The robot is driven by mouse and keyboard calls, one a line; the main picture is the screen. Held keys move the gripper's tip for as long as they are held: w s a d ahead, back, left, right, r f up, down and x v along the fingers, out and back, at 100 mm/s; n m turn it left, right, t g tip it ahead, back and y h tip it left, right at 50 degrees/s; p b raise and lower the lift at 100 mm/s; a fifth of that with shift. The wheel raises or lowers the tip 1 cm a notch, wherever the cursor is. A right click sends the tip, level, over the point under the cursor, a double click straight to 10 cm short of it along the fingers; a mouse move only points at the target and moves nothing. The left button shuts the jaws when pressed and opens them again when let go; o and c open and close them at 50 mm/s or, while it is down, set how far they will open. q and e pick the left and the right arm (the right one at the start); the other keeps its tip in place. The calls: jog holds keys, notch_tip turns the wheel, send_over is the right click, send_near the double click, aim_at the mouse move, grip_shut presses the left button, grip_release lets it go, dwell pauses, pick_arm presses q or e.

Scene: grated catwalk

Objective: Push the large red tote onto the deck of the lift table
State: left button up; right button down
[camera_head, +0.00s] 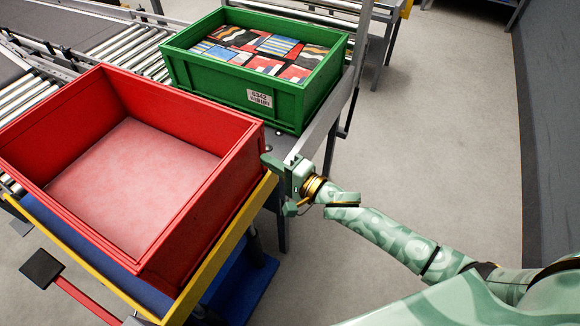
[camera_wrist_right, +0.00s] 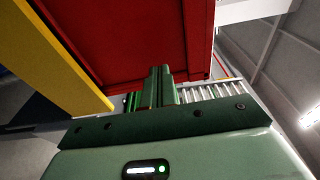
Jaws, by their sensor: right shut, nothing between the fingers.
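The large red tote (camera_head: 190,222) is empty and sits at the left in the head view. It lies mostly over the lift table, whose blue deck (camera_head: 75,240) and yellow edge (camera_head: 222,246) show along its near and right sides. Its far left part reaches toward the rollers; its underside is hidden. My right gripper (camera_head: 270,162) is shut and empty at the tote's far right corner; whether it touches cannot be told. In the right wrist view, its fingers (camera_wrist_right: 160,78) point at the red tote wall (camera_wrist_right: 120,40). My left gripper is not in view.
A green tote (camera_head: 288,100) full of patterned packets stands on the conveyor behind the red tote. Rollers (camera_head: 28,98) run along the left. A dark pad (camera_head: 42,268) on a red bar is at lower left. The grey floor (camera_head: 430,130) at right is clear.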

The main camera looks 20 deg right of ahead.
aim_at(248, 165)
jog(key=shift+a, duration=0.65)
jog(key=shift+w, duration=0.1)
jog(key=a, duration=0.1)
jog(key=a+p, duration=0.1)
jog(key=a, duration=0.1)
jog(key=shift+w+r, duration=0.15)
jog(key=shift+w, duration=0.05)
jog(key=shift+a, duration=0.45)
jog(key=shift+d, duration=0.2)
